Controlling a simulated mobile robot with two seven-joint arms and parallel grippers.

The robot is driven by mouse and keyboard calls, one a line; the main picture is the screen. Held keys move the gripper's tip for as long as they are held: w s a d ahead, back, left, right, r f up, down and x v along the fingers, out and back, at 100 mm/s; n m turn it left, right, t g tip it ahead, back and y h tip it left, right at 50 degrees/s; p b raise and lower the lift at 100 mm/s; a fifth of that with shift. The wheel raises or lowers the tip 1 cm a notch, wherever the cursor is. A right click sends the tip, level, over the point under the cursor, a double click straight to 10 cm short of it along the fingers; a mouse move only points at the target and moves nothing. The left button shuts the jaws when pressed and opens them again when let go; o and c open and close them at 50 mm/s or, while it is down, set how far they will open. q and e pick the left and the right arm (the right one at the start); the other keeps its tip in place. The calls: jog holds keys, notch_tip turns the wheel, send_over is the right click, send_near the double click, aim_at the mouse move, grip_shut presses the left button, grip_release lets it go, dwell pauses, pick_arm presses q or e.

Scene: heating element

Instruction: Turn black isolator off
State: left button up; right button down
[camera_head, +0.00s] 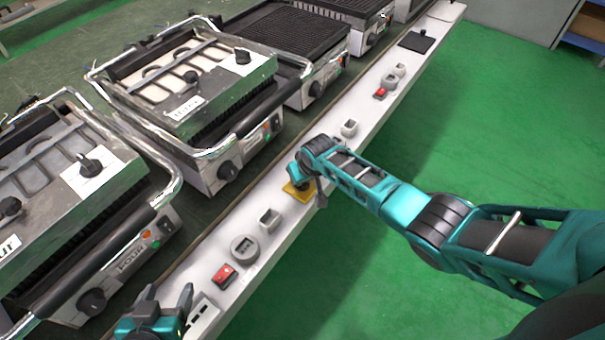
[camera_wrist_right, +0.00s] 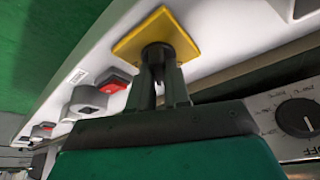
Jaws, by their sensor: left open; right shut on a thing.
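The black isolator is a dark round knob (camera_wrist_right: 157,54) on a square yellow plate (camera_wrist_right: 172,30), fixed to the white rail. In the head view the yellow plate (camera_head: 291,193) shows at the rail's middle, with the knob mostly hidden by my right wrist. My right gripper (camera_wrist_right: 158,77) is shut on the knob, with one finger on each side. The knob's pointer position cannot be read. My left gripper (camera_head: 168,300) is open and empty at the bottom left of the head view, near the rail's near end.
The white rail (camera_head: 285,232) carries a red switch (camera_head: 224,275), a round grey socket (camera_head: 244,248), a grey box (camera_head: 270,219) and another red switch (camera_head: 380,92). Contact grills (camera_head: 190,85) stand along its left side. Green floor (camera_head: 480,130) lies open to the right.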

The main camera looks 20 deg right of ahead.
jog(key=n, duration=0.2)
jog(key=n+g+y+b, duration=0.1)
jog(key=n, duration=0.2)
jog(key=shift+d+f+y, duration=0.1)
jog(key=shift+d+y, duration=0.05)
jog(key=shift+y, duration=0.15)
pick_arm(q)
jog(key=shift+w+d+f+b, duration=0.3)
jog(key=shift+d+f+b, duration=0.1)
jog(key=shift+d, duration=0.05)
pick_arm(e)
jog(key=shift+n, duration=0.5)
jog(key=c, duration=1.1)
grip_release()
pick_arm(q)
jog(key=shift+s+a, duration=0.1)
jog(key=shift+a, duration=0.05)
jog(key=r+p, duration=0.2)
jog(key=p, duration=0.1)
jog(key=r+p, duration=0.2)
jog(key=shift+s+a, duration=0.15)
jog(key=shift+s, duration=0.1)
pick_arm(e)
jog(key=v, duration=1.3)
jog(key=shift+w+d, duration=0.1)
jog(key=shift+d, duration=0.1)
